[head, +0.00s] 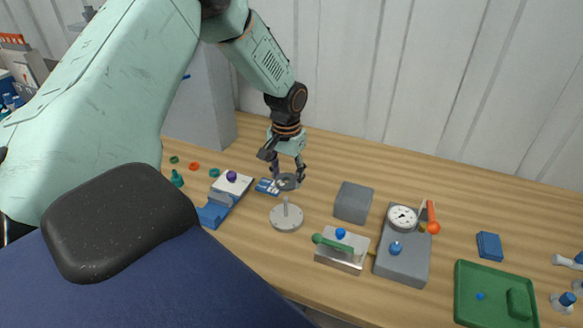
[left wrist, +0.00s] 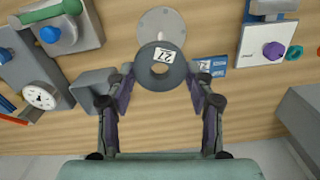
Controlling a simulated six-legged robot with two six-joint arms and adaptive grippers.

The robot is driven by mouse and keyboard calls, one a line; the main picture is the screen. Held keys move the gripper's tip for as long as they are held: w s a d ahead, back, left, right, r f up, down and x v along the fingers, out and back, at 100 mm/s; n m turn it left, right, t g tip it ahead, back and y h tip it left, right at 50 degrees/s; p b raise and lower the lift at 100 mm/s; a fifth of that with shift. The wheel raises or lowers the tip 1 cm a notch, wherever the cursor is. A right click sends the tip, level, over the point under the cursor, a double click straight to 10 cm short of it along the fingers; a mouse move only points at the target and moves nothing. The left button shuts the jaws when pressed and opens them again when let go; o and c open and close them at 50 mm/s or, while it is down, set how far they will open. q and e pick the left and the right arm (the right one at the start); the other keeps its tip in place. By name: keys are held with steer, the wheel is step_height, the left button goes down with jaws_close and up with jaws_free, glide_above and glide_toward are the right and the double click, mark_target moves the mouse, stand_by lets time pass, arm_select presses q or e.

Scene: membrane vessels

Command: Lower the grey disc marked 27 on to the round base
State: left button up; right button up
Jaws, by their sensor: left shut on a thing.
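The grey disc (left wrist: 147,72) is a dark ring with a centre hole and a white label marked 27. It also shows in the head view (head: 287,183). My left gripper (left wrist: 160,82) is shut on the disc and holds it, seemingly above the table. The round base (head: 286,218) is a pale grey plate with an upright pin, standing on the table in front of the disc in the head view. In the left wrist view the base (left wrist: 162,20) lies beyond the disc, and the disc hides its near part. My right gripper is not in view.
A grey block (head: 353,202) stands right of the base. A metal block with a green handle (head: 340,250) and a grey gauge unit (head: 402,260) are nearby. A white block with a purple knob (head: 231,187) stands left. A green tray (head: 495,296) is at far right.

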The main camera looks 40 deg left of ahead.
arm_select(q)
steer(key=shift+a+f+b, duration=0.35)
steer(key=shift+a+f, duration=0.05)
steer(key=shift+f, duration=0.3)
steer(key=shift+w+a+f, duration=0.1)
steer(key=shift+f, duration=0.2)
steer(key=shift+f+b, duration=0.2)
steer(key=shift+b, duration=0.3)
steer(key=shift+s+d+f+b, duration=0.2)
steer(key=shift+d+f+b, duration=0.2)
steer(key=shift+d+b, duration=0.25)
steer(key=shift+a+f+b, duration=0.35)
steer(key=shift+f+b, duration=0.2)
steer(key=shift+b, duration=0.05)
steer(key=shift+w+a+f, duration=0.2)
steer(key=shift+f, duration=0.35)
steer(key=shift+s+d+f+b, duration=0.1)
steer(key=shift+d+f+b, duration=0.25)
steer(key=shift+f+b, duration=0.45)
steer(key=shift+a+f+b, duration=0.25)
steer(key=shift+f+b, duration=0.1)
steer(key=shift+f, duration=0.7)
steer(key=shift+d, duration=0.15)
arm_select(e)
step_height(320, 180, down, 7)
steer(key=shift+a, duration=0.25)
arm_select(q)
steer(key=shift+r, duration=0.15)
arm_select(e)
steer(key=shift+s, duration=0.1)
